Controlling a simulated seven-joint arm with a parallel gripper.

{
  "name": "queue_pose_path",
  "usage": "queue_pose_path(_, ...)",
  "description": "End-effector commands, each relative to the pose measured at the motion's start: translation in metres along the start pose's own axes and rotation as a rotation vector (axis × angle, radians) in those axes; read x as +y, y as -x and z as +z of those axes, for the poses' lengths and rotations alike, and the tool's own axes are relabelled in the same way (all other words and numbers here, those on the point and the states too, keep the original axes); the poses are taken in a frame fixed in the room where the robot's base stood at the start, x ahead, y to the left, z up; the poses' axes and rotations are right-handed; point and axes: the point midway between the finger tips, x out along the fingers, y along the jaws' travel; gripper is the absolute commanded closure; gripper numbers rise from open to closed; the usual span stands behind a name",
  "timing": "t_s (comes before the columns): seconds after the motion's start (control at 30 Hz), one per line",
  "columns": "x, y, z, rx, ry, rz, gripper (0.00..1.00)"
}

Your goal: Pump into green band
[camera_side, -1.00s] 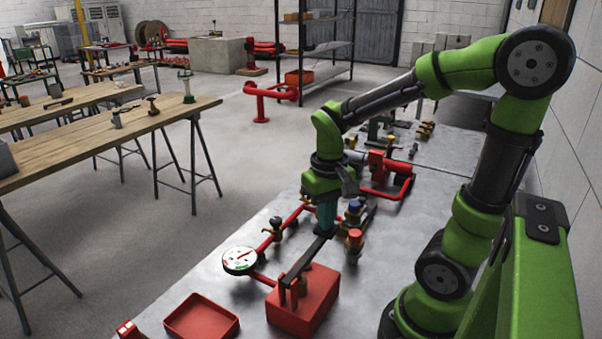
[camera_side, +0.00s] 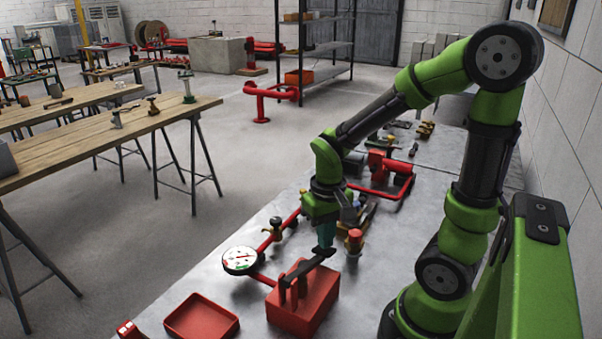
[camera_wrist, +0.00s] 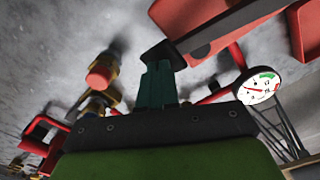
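A red pump box (camera_side: 303,300) stands on the metal bench with a dark pump lever (camera_side: 301,268) hinged on top. The lever slopes a little upward to its free end, which is at my gripper's fingertips. My gripper (camera_side: 325,245) points down with its teal fingers close together at that end. In the wrist view the fingers (camera_wrist: 160,84) meet the dark lever end (camera_wrist: 165,53), and they appear shut on it. A round white gauge (camera_side: 240,261) lies left of the pump box. It also shows in the wrist view (camera_wrist: 260,87), with green and red marks; the exact needle reading is too small to tell.
An empty red tray (camera_side: 201,318) lies at the bench front. Red pipe with a brass valve (camera_side: 276,228) runs behind the gauge. A red-capped fitting (camera_side: 354,241) stands right of my gripper. A red pump unit (camera_side: 385,172) is farther back.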

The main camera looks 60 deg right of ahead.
Motion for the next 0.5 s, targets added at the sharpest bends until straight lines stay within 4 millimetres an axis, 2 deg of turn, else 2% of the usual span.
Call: queue_pose_path(0.5,0.000,0.042,0.000,0.000,0.001,0.000,1.00)
